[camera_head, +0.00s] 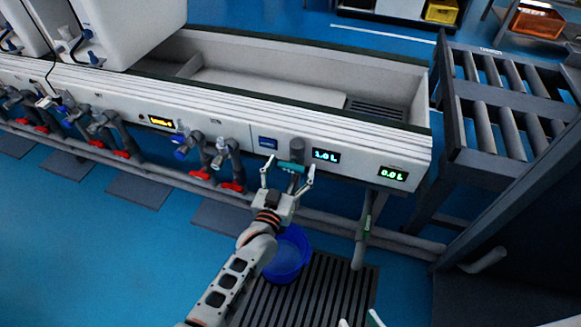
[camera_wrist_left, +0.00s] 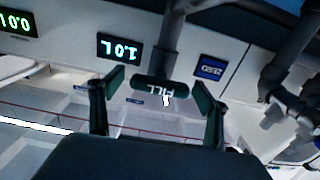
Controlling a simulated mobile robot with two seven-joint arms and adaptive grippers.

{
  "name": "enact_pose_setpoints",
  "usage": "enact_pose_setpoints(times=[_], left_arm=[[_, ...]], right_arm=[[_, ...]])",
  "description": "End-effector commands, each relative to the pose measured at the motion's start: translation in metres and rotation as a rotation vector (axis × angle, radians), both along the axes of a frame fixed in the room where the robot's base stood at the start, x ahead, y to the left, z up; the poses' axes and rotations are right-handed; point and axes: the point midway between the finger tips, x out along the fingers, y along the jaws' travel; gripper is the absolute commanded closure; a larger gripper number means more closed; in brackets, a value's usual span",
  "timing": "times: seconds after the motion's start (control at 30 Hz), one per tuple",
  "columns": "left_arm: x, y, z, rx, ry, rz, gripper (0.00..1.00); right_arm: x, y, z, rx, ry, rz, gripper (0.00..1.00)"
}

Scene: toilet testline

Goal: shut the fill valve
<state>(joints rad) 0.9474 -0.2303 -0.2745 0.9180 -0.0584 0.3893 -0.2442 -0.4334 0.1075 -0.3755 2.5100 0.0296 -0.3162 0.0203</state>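The fill valve shows as a dark green handle (camera_head: 291,167) lying crosswise below a grey pipe on the bench front. In the left wrist view the handle (camera_wrist_left: 150,83) reads "FILL" upside down. My left gripper (camera_head: 288,172) is open, with one finger beyond each end of the handle. In the left wrist view gaps show between the fingers (camera_wrist_left: 158,92) and the handle ends. A display (camera_head: 326,156) beside the valve reads 1.0 L. My right gripper (camera_head: 359,321) shows only as two separated tips at the bottom edge.
A blue bucket (camera_head: 287,258) stands below the valve, partly behind my left arm, on a dark slatted grate (camera_head: 325,290). A second display (camera_head: 393,174) reads 0.0 L. Other taps (camera_head: 222,153) and red valve handles (camera_head: 232,187) line the bench to the left. A dark roller rack (camera_head: 500,120) stands right.

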Motion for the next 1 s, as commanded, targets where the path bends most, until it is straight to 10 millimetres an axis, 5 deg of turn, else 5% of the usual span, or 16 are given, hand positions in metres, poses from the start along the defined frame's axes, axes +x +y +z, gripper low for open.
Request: enact_pose_setpoints(times=[0.43, 1.0], left_arm=[[0.0, 0.0, 0.008, -0.002, -0.002, 0.0, 0.25], [0.0, 0.0, 0.09, -0.002, -0.003, 0.0, 0.25]], right_arm=[[-0.002, 0.001, -0.001, -0.003, 0.001, 0.009, 0.69], [-0.001, 0.0, 0.0, -0.003, 0.0, 0.007, 0.69]])
